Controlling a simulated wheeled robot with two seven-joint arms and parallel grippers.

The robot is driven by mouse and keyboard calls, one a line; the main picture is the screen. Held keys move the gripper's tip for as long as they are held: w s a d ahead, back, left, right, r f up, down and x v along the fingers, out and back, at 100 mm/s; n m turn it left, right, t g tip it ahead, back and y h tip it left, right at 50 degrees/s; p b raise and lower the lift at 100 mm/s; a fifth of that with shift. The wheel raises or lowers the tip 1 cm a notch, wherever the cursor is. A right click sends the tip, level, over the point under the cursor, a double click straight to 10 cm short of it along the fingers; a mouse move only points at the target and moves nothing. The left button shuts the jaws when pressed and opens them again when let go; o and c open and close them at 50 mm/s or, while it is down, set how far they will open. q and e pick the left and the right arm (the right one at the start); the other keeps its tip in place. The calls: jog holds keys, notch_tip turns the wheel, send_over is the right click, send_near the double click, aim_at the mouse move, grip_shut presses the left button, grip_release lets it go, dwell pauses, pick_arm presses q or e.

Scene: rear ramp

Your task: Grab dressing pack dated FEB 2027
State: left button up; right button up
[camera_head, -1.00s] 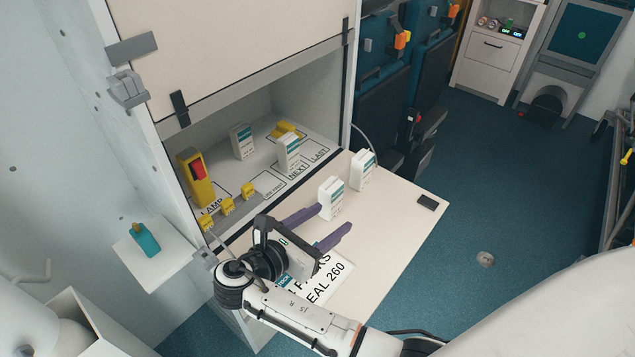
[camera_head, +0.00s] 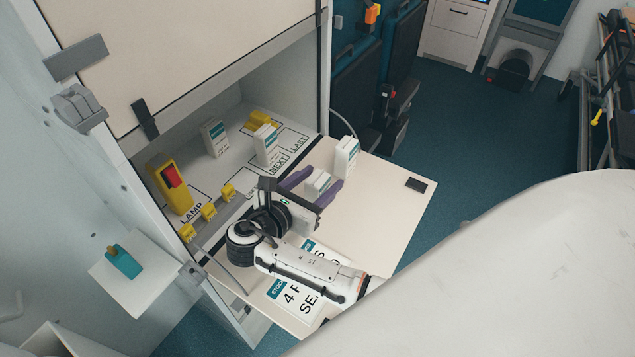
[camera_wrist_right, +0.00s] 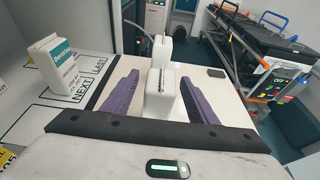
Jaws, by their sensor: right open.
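Several white dressing packs with teal print are in view; their dates are too small to read. One pack (camera_head: 318,184) stands on the fold-down flap between the purple fingers of my right gripper (camera_head: 324,178), which is open around it. In the right wrist view that pack (camera_wrist_right: 160,93) sits between the two fingers, with gaps visible on both sides. A second pack (camera_head: 346,156) stands on the flap just beyond the fingertips. Two more, one at the NEXT mark (camera_head: 266,146) and one farther back (camera_head: 214,138), stand inside the cabinet. My left gripper is not in view.
The flap (camera_head: 390,215) carries a printed label and a small dark block (camera_head: 415,185). A yellow lamp (camera_head: 172,187) and several yellow clips stand along the cabinet's left part.

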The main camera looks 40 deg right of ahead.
jog(key=x, duration=0.3)
jog(key=shift+w+d, duration=0.1)
jog(key=shift+d, duration=0.1)
jog(key=shift+r, duration=0.15)
jog(key=c, duration=1.2)
